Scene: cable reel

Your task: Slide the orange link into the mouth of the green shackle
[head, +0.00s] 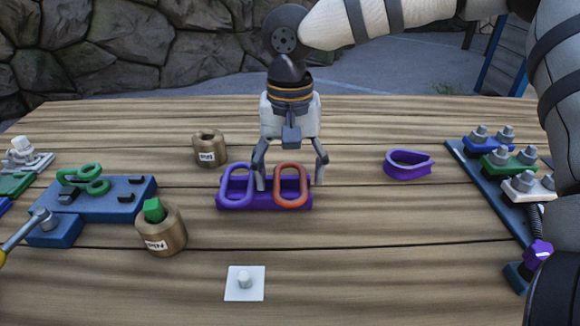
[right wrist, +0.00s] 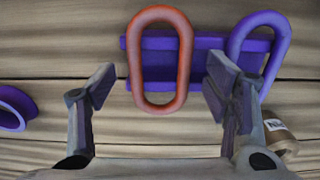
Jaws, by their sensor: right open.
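The orange link (head: 290,187) stands at the right end of a purple holder (head: 264,203), beside a purple link (head: 237,187) at its left end. My right gripper (head: 290,183) is open above the holder, its fingers on either side of the orange link. In the right wrist view the orange link (right wrist: 160,60) lies between the spread fingers (right wrist: 163,95), apart from both. The green shackle (head: 85,179) lies on a blue fixture (head: 115,203) at the left. My left gripper is not in view.
A purple teardrop ring (head: 409,165) lies to the right. A blue rack (head: 480,180) with bolts borders the right side.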

